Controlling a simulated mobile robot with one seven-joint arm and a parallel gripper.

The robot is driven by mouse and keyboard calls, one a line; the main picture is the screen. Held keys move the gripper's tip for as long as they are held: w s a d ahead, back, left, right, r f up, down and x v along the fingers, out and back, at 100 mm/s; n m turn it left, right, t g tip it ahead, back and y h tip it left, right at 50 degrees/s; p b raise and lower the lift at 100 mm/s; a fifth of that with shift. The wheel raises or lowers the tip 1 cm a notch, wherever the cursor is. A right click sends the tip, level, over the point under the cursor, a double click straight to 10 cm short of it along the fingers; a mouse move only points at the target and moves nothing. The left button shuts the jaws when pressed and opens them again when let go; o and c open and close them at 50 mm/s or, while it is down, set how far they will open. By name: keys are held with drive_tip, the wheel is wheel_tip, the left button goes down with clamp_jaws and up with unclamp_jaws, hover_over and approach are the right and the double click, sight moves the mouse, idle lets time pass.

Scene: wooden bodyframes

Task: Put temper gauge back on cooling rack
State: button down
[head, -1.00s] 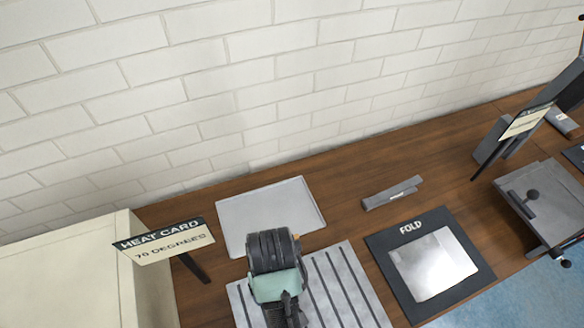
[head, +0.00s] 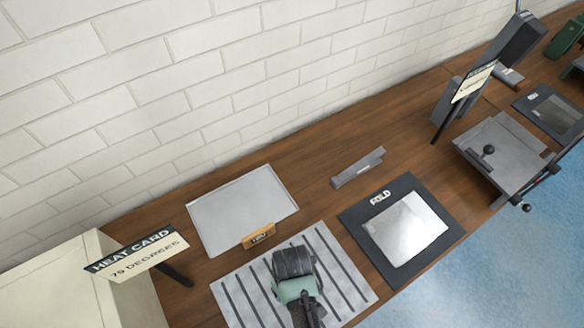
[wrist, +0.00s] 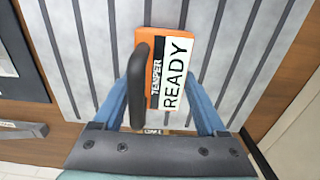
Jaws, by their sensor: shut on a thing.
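The temper gauge (wrist: 172,70) is an orange block with a black and white face reading TEMPER READY and a dark curved handle. My gripper (wrist: 160,92) is shut on it, with a blue finger on either side. The cooling rack (head: 232,287) is a pale slatted plate, and its slats (wrist: 88,45) fill the background behind the gauge in the wrist view. I cannot tell whether the gauge touches the slats. In the head view my gripper (head: 295,265) is over the rack and hides the gauge.
A tan label block (head: 259,237) stands at the rack's back edge, by a grey tray (head: 240,205). A heat card sign (head: 138,252) stands left. A black FOLD mat (head: 365,222) and grey bar (head: 358,167) lie right. Bare wood (head: 310,205) shows between them.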

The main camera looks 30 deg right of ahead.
drive_tip(key=shift+f, duration=0.15)
unclamp_jaws()
wheel_tip(320, 180, up, 12)
idle(0.7)
